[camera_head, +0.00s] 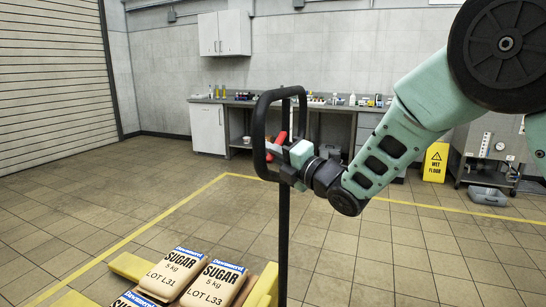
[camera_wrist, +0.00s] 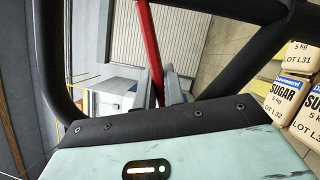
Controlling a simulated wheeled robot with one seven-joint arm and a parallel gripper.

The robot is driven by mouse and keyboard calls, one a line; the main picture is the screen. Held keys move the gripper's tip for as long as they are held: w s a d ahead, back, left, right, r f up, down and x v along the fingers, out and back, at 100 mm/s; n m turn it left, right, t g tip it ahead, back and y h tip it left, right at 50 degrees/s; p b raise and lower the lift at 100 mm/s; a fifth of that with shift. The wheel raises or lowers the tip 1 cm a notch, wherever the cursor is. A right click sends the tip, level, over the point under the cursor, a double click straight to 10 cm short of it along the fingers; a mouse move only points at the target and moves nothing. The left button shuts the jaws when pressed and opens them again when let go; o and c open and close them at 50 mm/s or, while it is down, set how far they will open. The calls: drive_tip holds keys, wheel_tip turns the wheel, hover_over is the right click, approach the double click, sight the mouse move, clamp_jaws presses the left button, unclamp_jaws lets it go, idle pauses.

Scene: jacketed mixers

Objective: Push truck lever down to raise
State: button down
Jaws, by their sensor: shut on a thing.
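The truck's black looped handle (camera_head: 262,118) stands upright on a dark pole (camera_head: 284,235) in the head view. The red lever (camera_head: 281,138) sits inside the loop. My gripper (camera_head: 274,149) reaches into the loop from the right and is shut on the red lever. In the wrist view the red lever (camera_wrist: 150,45) runs down between the grey fingers of my gripper (camera_wrist: 166,92), with the black handle (camera_wrist: 262,45) around it. The fingers hide part of the lever.
Sugar sacks (camera_head: 214,284) lie on yellow forks or a yellow-edged base (camera_head: 130,266) below the handle. A workbench (camera_head: 330,107) stands along the back wall. A yellow wet floor sign (camera_head: 436,162) is at the right. The tiled floor at left is clear.

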drive_tip(key=c, duration=1.5)
unclamp_jaws()
drive_tip(key=shift+d, duration=0.1)
drive_tip(key=b+v, duration=0.2)
drive_tip(key=v, duration=1.5)
drive_tip(key=shift+s+d+b, duration=0.1)
drive_tip(key=shift+s+b, duration=0.05)
drive_tip(key=shift+b, duration=0.25)
